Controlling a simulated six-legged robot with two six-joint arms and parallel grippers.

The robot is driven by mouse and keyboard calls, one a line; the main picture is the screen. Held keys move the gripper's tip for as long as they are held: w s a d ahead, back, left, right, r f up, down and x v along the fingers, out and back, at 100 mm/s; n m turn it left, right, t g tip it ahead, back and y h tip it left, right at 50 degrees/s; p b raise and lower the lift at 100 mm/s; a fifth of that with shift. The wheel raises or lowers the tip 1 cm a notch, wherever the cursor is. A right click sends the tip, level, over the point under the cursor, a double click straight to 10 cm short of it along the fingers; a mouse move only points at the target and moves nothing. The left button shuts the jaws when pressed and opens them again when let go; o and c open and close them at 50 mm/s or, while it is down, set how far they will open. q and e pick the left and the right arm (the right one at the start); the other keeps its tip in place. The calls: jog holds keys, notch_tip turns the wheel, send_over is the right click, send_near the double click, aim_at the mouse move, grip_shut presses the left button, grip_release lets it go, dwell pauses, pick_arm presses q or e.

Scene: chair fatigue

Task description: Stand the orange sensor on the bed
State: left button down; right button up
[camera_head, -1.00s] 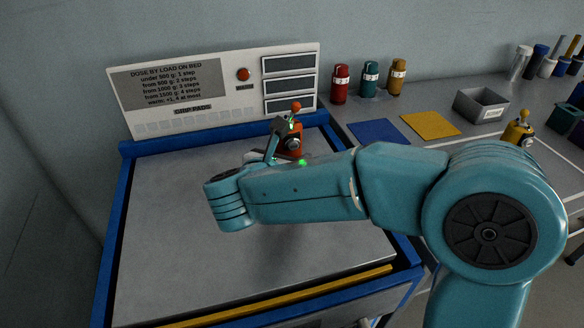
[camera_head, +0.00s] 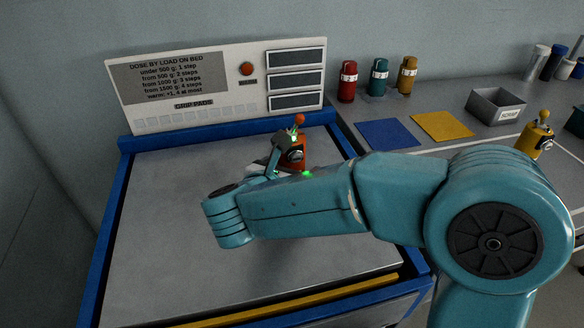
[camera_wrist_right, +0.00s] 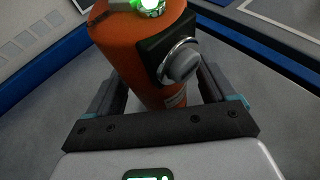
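The orange sensor (camera_head: 297,158) is at the far right part of the grey bed (camera_head: 165,215), upright in the head view, with an orange knob on top. My right gripper (camera_head: 286,147) is at the sensor, partly hidden by my own arm. In the right wrist view, the sensor (camera_wrist_right: 135,45) stands between the two fingers (camera_wrist_right: 163,82), with a finger close on each side and its dark round dial facing right. Its base is hidden, so I cannot tell whether it touches the bed. My left gripper is not in view.
A console (camera_head: 220,85) with a red button stands behind the bed. Blue rails edge the bed. On the bench to the right are red, teal and yellow bottles (camera_head: 378,77), blue and yellow pads (camera_head: 442,125), a grey bin (camera_head: 496,107) and a yellow sensor-like item (camera_head: 535,138). The bed's left side is clear.

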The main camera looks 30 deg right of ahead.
jog(key=shift+r+p, duration=0.35)
jog(key=shift+p, duration=0.05)
jog(key=v, duration=1.2)
jog(key=shift+f, duration=0.25)
